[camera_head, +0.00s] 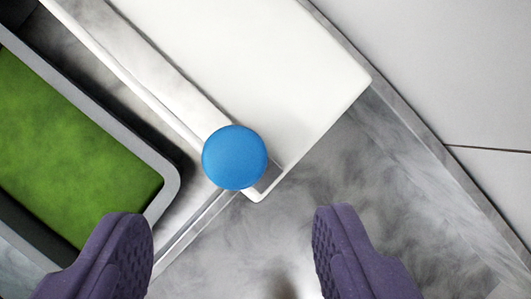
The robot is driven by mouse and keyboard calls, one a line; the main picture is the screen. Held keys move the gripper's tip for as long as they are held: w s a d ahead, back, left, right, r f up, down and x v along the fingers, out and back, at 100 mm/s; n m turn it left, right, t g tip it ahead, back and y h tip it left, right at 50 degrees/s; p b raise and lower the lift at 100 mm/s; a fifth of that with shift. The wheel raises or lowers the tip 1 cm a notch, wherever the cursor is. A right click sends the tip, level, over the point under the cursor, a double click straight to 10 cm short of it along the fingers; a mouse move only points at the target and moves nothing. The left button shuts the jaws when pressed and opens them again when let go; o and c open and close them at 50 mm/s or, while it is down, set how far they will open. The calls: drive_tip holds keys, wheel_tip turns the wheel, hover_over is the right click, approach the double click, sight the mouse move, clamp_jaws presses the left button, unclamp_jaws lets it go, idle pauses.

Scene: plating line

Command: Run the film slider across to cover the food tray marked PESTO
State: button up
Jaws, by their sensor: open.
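A blue round knob (235,157) sits near the lower corner of a white slab (270,70), which looks like the film slider; a rail (185,237) runs along its left side. To the left, a dark-grey-rimmed tray (168,185) holds green food (70,155). The part of the tray in view is uncovered. No PESTO marking is visible. My gripper (232,235) is open, its two purple ridged fingers apart at the bottom of the picture. The knob lies ahead of the gap between them; I see nothing held. The left finger overlaps the tray's lower edge in view.
A grey marbled metal surface (370,190) lies to the right of and below the white slab, clear of objects. A raised metal edge (440,165) borders it on the right. Pale floor-like panels (455,60) lie beyond that edge.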

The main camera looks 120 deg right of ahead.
sight(233, 157)
drive_tip(key=b+x, duration=0.1)
drive_tip(key=x, duration=0.5)
drive_tip(key=shift+w+f, duration=0.1)
drive_tip(key=shift+f, duration=0.15)
drive_tip(key=shift+a, duration=0.1)
clamp_jaws()
